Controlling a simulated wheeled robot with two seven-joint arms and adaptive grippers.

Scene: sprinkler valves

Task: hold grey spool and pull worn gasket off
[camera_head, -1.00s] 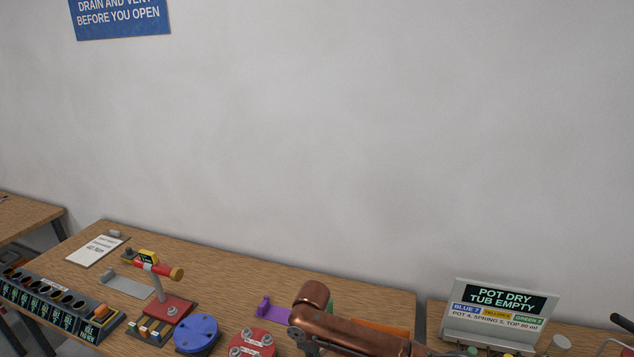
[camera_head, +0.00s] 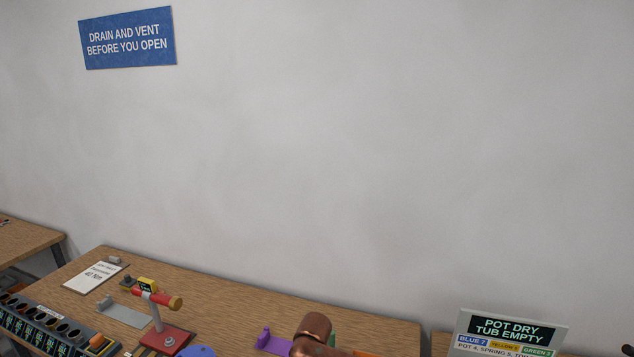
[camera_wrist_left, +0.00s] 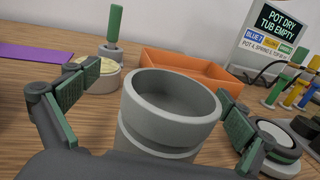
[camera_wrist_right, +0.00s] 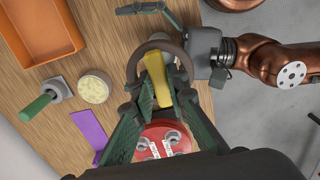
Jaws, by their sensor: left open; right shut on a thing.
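In the left wrist view the grey spool (camera_wrist_left: 170,105) stands upright, its hollow top facing up, with a darker groove below the rim. My open left gripper (camera_wrist_left: 155,100) has one finger on each side of it, with a gap visible. No gasket shows around its rim there. In the right wrist view my right gripper (camera_wrist_right: 162,85) is shut on a yellow piece (camera_wrist_right: 184,97) at a dark brown ring (camera_wrist_right: 134,68), which looks like the worn gasket.
An orange tray (camera_wrist_left: 185,68), a cream-filled dish (camera_wrist_left: 104,78) and a green-handled tool (camera_wrist_left: 113,25) stand behind the spool. A purple piece (camera_wrist_right: 90,135) and a red disc with bolts (camera_wrist_right: 152,142) lie nearby. A sign stand (camera_head: 508,330) is at the right.

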